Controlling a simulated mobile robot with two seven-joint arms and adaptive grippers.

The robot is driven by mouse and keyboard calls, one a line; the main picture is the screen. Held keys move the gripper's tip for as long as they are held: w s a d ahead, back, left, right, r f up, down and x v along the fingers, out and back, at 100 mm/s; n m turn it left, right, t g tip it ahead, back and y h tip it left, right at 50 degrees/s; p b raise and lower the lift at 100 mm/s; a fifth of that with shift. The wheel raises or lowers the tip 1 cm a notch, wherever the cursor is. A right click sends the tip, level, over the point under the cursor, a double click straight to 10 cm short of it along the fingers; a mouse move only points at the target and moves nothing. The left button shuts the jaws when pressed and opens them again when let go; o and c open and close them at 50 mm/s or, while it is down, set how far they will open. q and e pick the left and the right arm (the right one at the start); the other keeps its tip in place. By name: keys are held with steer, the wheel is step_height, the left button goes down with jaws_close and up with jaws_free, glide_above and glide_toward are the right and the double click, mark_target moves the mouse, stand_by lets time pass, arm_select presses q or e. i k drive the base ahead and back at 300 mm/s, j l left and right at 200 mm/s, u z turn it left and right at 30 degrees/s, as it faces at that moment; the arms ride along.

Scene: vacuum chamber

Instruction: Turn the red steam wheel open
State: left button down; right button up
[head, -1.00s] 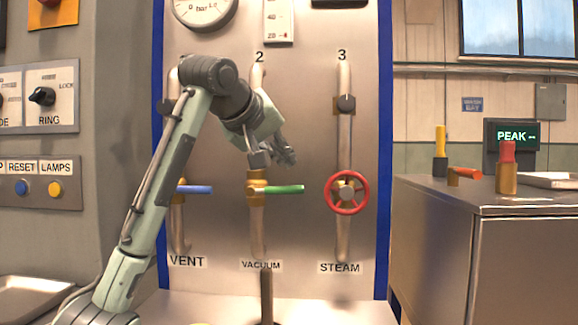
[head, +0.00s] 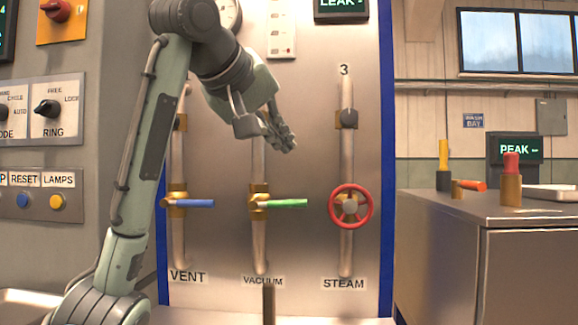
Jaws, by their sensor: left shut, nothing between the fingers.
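The red steam wheel (head: 351,227) is a round handwheel on the third vertical pipe, above the STEAM label (head: 344,284), at the centre right of the head view. It faces me and nothing covers it. My left gripper (head: 284,141) is shut and empty. It hangs in front of the panel, above and to the left of the wheel and apart from it, over the upper part of the vacuum pipe. My right gripper does not show.
The vent valve's blue lever (head: 194,203) and the vacuum valve's green lever (head: 285,204) both lie horizontal, left of the wheel. A metal cabinet (head: 520,255) stands at right. The panel (head: 308,160) between the gripper and the wheel is clear.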

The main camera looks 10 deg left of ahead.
mark_target(349, 207)
steer(key=k+j, duration=0.25)
steer(key=k, duration=0.2)
steer(key=k+j, duration=0.3)
steer(key=k, duration=0.2)
